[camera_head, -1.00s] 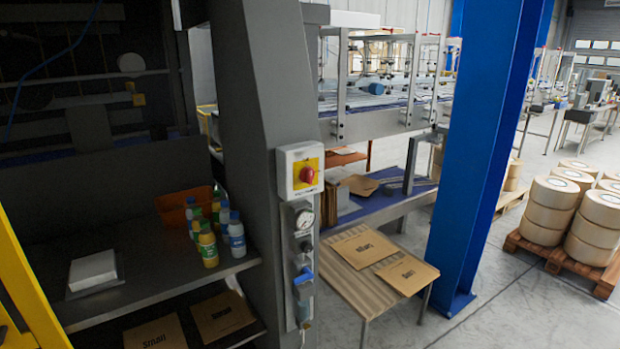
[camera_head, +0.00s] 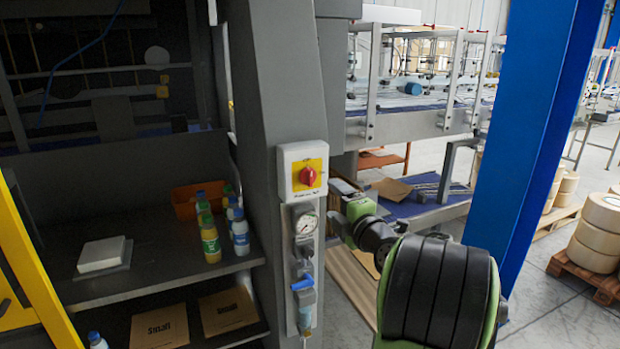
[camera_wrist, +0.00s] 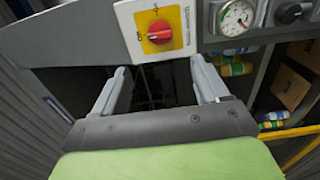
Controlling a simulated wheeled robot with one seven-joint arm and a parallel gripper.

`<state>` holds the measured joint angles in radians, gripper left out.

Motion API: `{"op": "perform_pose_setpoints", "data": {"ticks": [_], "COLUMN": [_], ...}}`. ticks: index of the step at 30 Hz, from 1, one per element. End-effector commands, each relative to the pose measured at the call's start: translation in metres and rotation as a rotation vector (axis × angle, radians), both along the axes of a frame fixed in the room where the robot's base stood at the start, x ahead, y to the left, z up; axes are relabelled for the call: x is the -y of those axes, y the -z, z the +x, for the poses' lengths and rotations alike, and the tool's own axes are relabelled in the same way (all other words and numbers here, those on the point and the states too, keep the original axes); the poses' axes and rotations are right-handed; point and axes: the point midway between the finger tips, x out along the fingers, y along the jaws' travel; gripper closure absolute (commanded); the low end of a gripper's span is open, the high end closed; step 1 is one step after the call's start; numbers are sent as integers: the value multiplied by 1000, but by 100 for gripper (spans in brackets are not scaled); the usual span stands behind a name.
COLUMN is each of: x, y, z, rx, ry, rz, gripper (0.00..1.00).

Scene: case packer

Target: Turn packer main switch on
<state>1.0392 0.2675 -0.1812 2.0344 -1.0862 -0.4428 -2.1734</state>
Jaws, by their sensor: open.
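The packer main switch is a red rotary knob (camera_head: 308,176) on a yellow plate in a white box (camera_head: 287,160), fixed to the dark grey machine column. In the wrist view the red knob (camera_wrist: 159,31) is at the top, beyond my fingertips, with partly readable lettering around it. My gripper (camera_wrist: 158,82) is open and empty, its two fingers apart, with the white box ahead of them. It is not touching the knob. In the head view my green and black arm stands right of the switch box, and my fingers are not clearly visible there.
Below the switch are a pressure gauge (camera_head: 306,223) and a blue valve handle (camera_head: 302,284) on the same column. Left is a shelf (camera_head: 160,275) with bottles (camera_head: 210,240) and an orange bin (camera_head: 188,203). A blue post (camera_head: 530,130) stands at right.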

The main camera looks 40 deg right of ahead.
Motion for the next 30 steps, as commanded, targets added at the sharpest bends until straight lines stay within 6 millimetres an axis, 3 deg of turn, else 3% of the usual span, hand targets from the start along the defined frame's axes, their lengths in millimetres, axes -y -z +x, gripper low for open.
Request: {"op": "perform_pose_setpoints", "data": {"ticks": [9, 13, 18, 25, 30], "x": [21, 28, 33, 33, 33], "y": [-5, -4, -2, -1, -1], "z": [79, 101, 113, 114, 114], "rx": [-2, -1, -1, -1, -1], "ry": [-4, -3, 1, 1, 1], "rz": [2, 2, 2, 2, 2], "gripper": [26, 26, 26, 28, 54]}}
